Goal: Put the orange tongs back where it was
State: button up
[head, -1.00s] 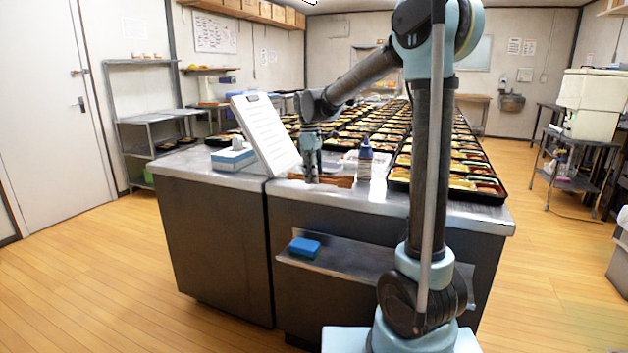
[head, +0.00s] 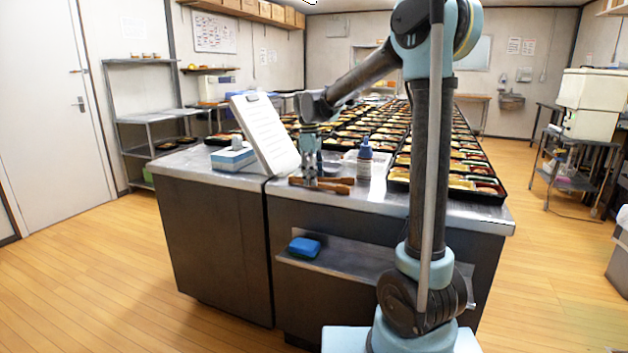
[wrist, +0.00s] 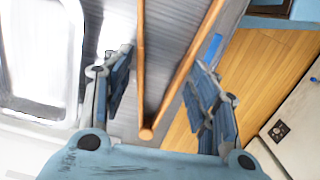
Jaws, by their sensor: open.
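The orange-brown tongs (head: 336,189) lie on the metal counter near its front edge, with their two arms spread in a V. In the wrist view the tongs (wrist: 146,133) have their joined end towards my palm, and their arms run up and away. My gripper (head: 311,178) is over the tongs, pointing down. In the wrist view my gripper (wrist: 160,78) is open, with one finger on each side of the tongs and gaps visible beside them. Whether a fingertip touches the tongs is unclear.
A white clipboard (head: 264,132) leans left of my gripper, beside a blue-and-white box (head: 233,157). A bottle (head: 365,160) stands to the right. Bento trays (head: 462,193) fill the counter behind and right. A blue sponge (head: 304,247) lies on the lower shelf.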

notch_tip(320, 180, up, 11)
jog(key=shift+a, duration=0.3)
jog(key=s+d+f+m+t, duration=0.1)
jog(key=s+d+f+m, duration=0.25)
jog(key=s+d, duration=0.45)
jog(key=s+d+f+m, duration=0.3)
jog(key=s+d+m, duration=0.1)
jog(key=s+d, duration=0.4)
jog(key=s+d+f+m, duration=0.3)
jog(key=s+d+f, duration=0.1)
jog(key=s+f, duration=0.3)
jog(key=s+d+f+m+t+y, duration=0.1)
jog(key=s+d+f+m, duration=0.3)
jog(key=s+f, duration=0.4)
notch_tip(320, 180, down, 2)
jog(key=shift+s+d+f+t, duration=0.25)
jog(key=shift+s+d+t, duration=0.05)
jog(key=shift+d, duration=0.15)
jog(key=shift+w, duration=0.1)
